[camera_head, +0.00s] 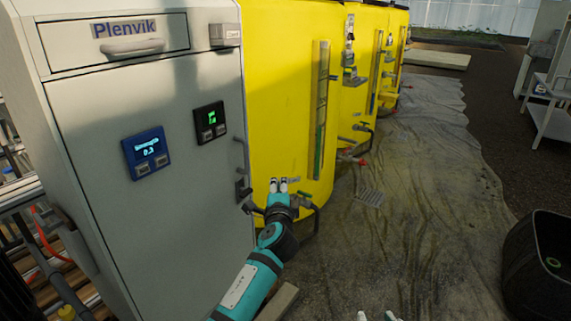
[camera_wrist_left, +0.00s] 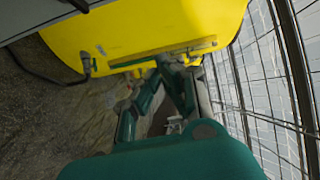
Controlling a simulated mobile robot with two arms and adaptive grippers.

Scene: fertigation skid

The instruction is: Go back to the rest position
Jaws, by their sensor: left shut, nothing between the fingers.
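My left gripper (camera_head: 279,185) is at the end of the teal arm, in front of the nearest yellow tank (camera_head: 282,90) and to the right of the grey cabinet (camera_head: 110,190). Its fingers are together and empty. In the left wrist view the gripper fingers (camera_wrist_left: 163,72) point toward the yellow tank (camera_wrist_left: 130,30). Whether the gripper touches anything cannot be told. My right gripper is not clearly seen; only small pale tips show at the bottom edge of the head view.
The cabinet carries a blue display (camera_head: 147,153), a green-lit display (camera_head: 210,123) and a black handle (camera_head: 242,187). Several yellow tanks with valves run back. A black bin (camera_head: 538,265) stands at the lower right. The sheet-covered floor (camera_head: 420,200) between is mostly clear.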

